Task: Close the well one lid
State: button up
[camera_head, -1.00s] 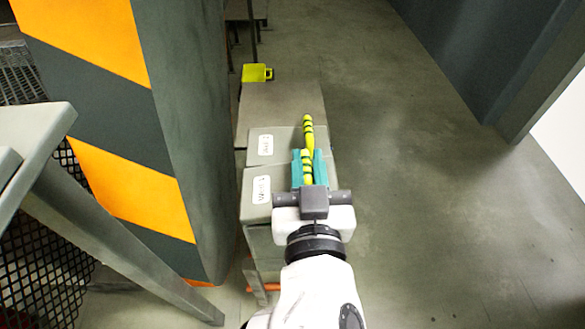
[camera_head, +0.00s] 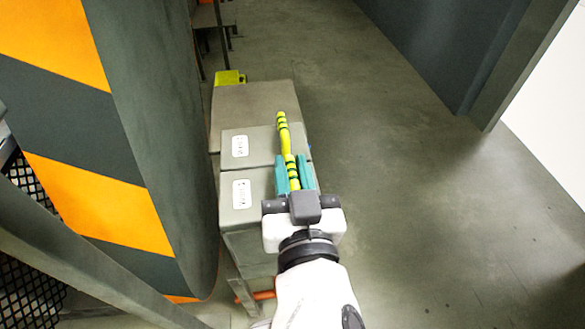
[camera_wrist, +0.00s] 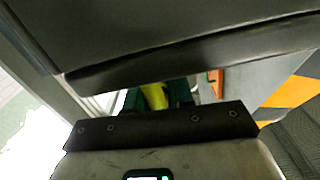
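Two grey lids with white labels sit in a row in the head view: a nearer lid (camera_head: 243,221) and a farther lid (camera_head: 262,138). The label print is too small to read surely. A yellow-and-black striped handle (camera_head: 283,132) runs along the right side of the farther lid. A second striped handle (camera_head: 292,170) stands between the teal fingers of my gripper (camera_head: 295,174), over the nearer lid's right side. Whether the fingers press on it is unclear. The wrist view shows yellow (camera_wrist: 155,96) between dark green fingers, under a large grey panel (camera_wrist: 190,45).
A grey box (camera_head: 255,98) and a yellow-green piece (camera_head: 229,77) lie beyond the lids. An orange-and-grey striped column (camera_head: 150,130) stands close on the left. The floor (camera_head: 430,210) on the right is clear. A dark wall (camera_head: 450,50) stands at the back right.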

jog(key=shift+o, duration=1.4)
jog(key=shift+s+a+f, duration=0.1)
jog(key=shift+a, duration=0.1)
jog(key=shift+o, duration=0.3)
jog(key=shift+d, duration=0.1)
jog(key=p+v, duration=0.1)
jog(key=v, duration=0.9)
jog(key=shift+s, duration=0.3)
jog(key=shift+d, duration=0.15)
